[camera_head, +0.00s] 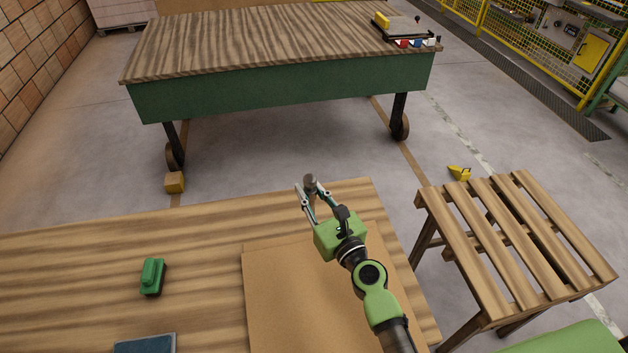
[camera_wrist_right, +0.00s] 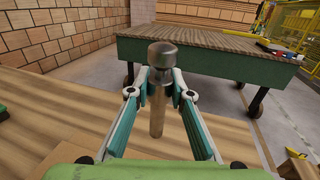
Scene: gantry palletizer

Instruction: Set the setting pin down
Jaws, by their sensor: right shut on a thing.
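The setting pin (camera_head: 311,181) is a grey metal pin with a wider round head. In the right wrist view the pin (camera_wrist_right: 157,112) hangs upright, head up, between the fingertips. My right gripper (camera_head: 310,192) is shut on it just below the head, also seen in the right wrist view (camera_wrist_right: 160,88). The gripper is over the far edge area of the near wooden table (camera_head: 210,235). I cannot tell whether the pin's lower end touches the wood. My left gripper is not in view.
A brown board (camera_head: 290,300) lies on the near table, with a green block-like object (camera_head: 152,277) and a dark blue item (camera_head: 146,344) to its left. A slatted wooden stand (camera_head: 515,240) is at right. A green-sided wheeled table (camera_head: 280,88) stands beyond. Bare wood lies around the green object.

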